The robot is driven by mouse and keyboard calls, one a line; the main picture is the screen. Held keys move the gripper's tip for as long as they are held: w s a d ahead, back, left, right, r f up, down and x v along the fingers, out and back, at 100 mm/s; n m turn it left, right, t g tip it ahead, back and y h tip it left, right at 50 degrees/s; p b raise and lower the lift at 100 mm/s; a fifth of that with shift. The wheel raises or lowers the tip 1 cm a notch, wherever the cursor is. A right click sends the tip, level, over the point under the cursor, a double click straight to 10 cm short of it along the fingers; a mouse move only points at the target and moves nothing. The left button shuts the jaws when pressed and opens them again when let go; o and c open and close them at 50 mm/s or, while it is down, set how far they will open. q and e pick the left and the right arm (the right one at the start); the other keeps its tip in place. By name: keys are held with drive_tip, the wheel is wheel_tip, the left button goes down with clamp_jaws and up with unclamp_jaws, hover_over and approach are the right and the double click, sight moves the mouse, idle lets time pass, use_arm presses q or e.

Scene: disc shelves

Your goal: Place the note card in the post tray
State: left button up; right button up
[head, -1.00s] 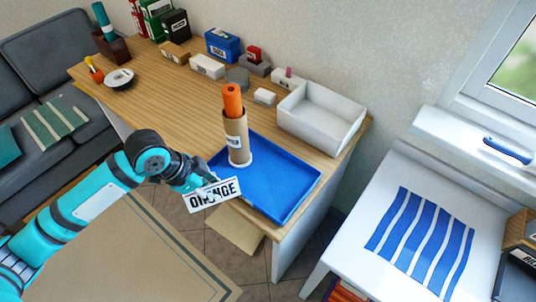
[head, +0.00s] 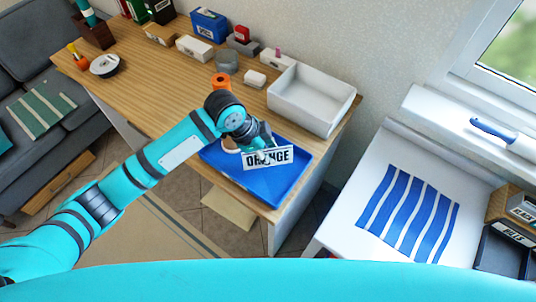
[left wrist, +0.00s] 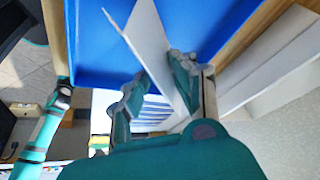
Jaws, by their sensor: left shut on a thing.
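My left gripper (head: 264,146) is shut on a white note card (head: 280,157) printed "ORANGE". In the head view the card shows in front of the blue tray (head: 278,196) at the desk's front right. In the left wrist view the card (left wrist: 150,38) stands on edge between my left fingers (left wrist: 160,75), with the blue tray (left wrist: 100,40) beyond it. I cannot tell whether the card touches the tray. My right gripper is not seen.
A cardboard tube with an orange roll (head: 221,80) is mostly hidden behind my left arm. A white open bin (head: 310,99) stands behind the blue tray. Small labelled boxes (head: 195,47) line the desk's back. The tray's front right floor looks clear.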

use_arm(q)
drive_tip(key=shift+d+f, duration=0.1)
drive_tip(key=shift+d, duration=0.05)
drive_tip(key=shift+f+p, duration=0.45)
drive_tip(key=shift+f, duration=1.3)
drive_tip(key=o, duration=0.9)
drive_tip(key=b+v, duration=0.1)
drive_tip(key=v, duration=1.1)
drive_tip(key=shift+s+r, duration=0.1)
